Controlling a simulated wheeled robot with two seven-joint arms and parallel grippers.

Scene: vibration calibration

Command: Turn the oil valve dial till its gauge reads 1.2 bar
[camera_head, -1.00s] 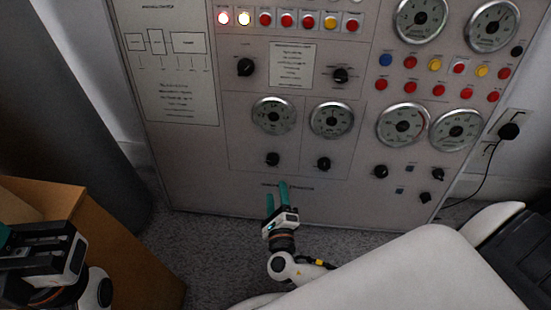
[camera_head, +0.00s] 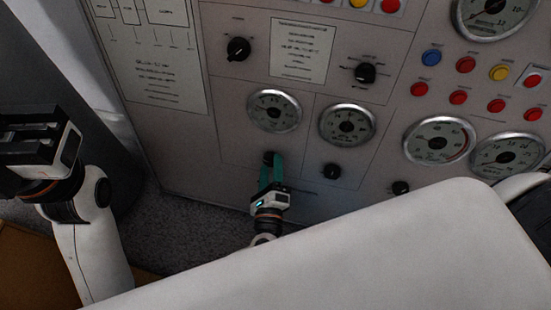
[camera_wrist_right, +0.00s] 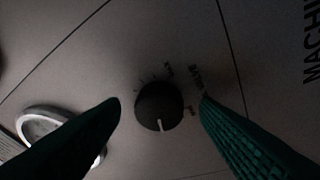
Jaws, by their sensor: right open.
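A round black dial (camera_head: 269,157) sits on the panel below a round white gauge (camera_head: 274,98). The labels are too blurred to tell whether it is the oil valve dial. My right gripper (camera_head: 272,160) is open at this dial, with its green fingers pointing up at the panel. In the right wrist view, the dial (camera_wrist_right: 159,107) lies between the two fingertips, with a gap on both sides. Its white mark points down in that view. A gauge rim (camera_wrist_right: 48,110) shows partly behind the left finger. My left gripper (camera_head: 40,140) is at the left, away from the panel; its jaw opening is unclear.
A second gauge (camera_head: 347,124) with its own black knob (camera_head: 331,171) is to the right. Two more knobs (camera_head: 238,49) (camera_head: 365,73) sit above. Red, blue and yellow buttons (camera_head: 466,65) and larger gauges (camera_head: 439,141) fill the right side.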

